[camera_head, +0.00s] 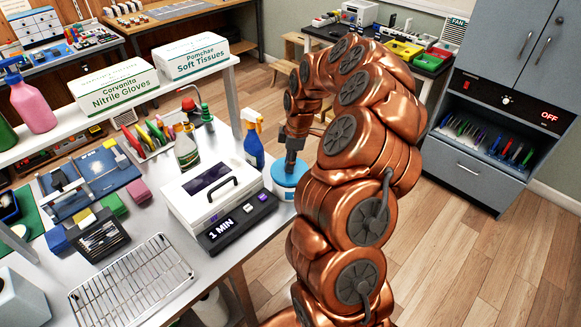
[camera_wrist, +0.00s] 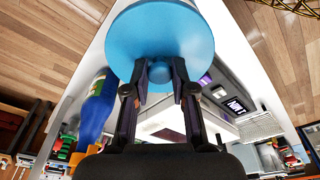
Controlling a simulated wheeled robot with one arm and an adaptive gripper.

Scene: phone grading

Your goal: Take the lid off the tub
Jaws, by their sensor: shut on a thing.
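The tub (camera_head: 284,190) is a white round container with a blue lid (camera_head: 291,172). It stands at the right edge of the white table in the head view. My gripper (camera_head: 291,158) is above the lid, pointing down. In the wrist view the blue lid (camera_wrist: 160,40) fills the top middle, and the two dark fingers (camera_wrist: 160,76) are closed around the small round blue knob (camera_wrist: 163,70) at its centre. Whether the lid sits on the tub or is slightly raised, I cannot tell.
A blue spray bottle (camera_head: 254,145) stands close behind the tub. A white box with a black handle (camera_head: 213,189) and a "1 MIN" display stands just left. A wire rack (camera_head: 132,282) lies at the front. Floor (camera_head: 440,235) lies open right of the table.

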